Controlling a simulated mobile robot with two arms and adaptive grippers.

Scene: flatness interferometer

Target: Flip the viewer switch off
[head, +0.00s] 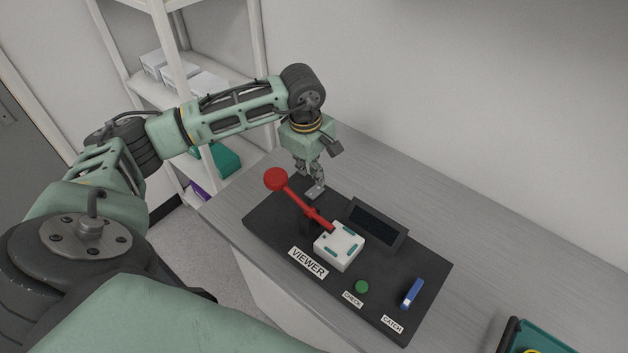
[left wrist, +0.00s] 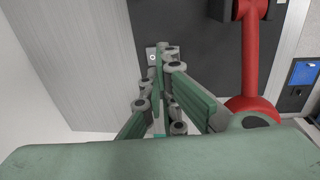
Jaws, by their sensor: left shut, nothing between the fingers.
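The dark panel (head: 262,225) on the bench carries a VIEWER label (head: 308,262). Behind that label a red lever with a ball end (head: 276,179) slants up to the left from beside a white block (head: 340,246). I take the lever as the viewer switch. My left gripper (head: 315,191) is shut and empty, low over the panel's back edge, behind the lever. In the left wrist view the gripper's fingers (left wrist: 162,56) are together, and the red lever (left wrist: 251,65) stands to their right, apart from them. My right gripper is not in view.
A dark screen (head: 375,223) stands behind the white block. A green CHECK button (head: 362,287) and a blue CATCH lever (head: 411,294) sit at the panel's right. A teal tray (head: 540,338) is at the lower right. Bench behind the panel is clear; shelves (head: 190,85) stand left.

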